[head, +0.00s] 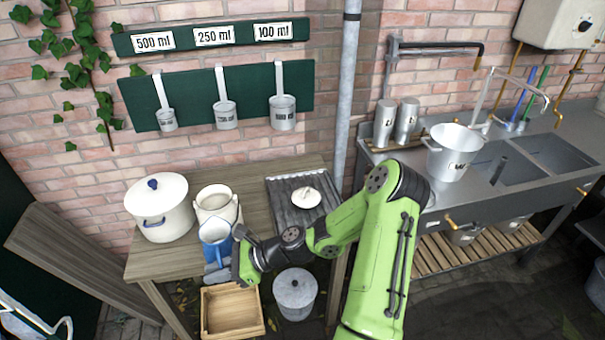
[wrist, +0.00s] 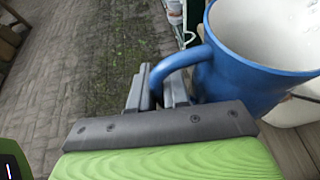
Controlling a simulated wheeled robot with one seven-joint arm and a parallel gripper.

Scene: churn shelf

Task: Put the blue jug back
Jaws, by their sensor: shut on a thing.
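The blue jug (head: 215,238) has a white inside. In the head view it is at the front edge of the wooden table (head: 255,184), just in front of a cream pot. In the wrist view the jug (wrist: 248,62) fills the upper right, upright or nearly so. My gripper (wrist: 162,88) is shut on the jug's handle there. I cannot tell whether the jug's base touches the table.
A large lidded white pot (head: 160,212) and a cream pot (head: 217,203) stand behind the jug. A ridged dark tray (head: 283,190) with a white lid-like piece (head: 306,197) lies to the right. Below are a wooden crate (head: 232,312) and a grey lidded can (head: 295,296).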

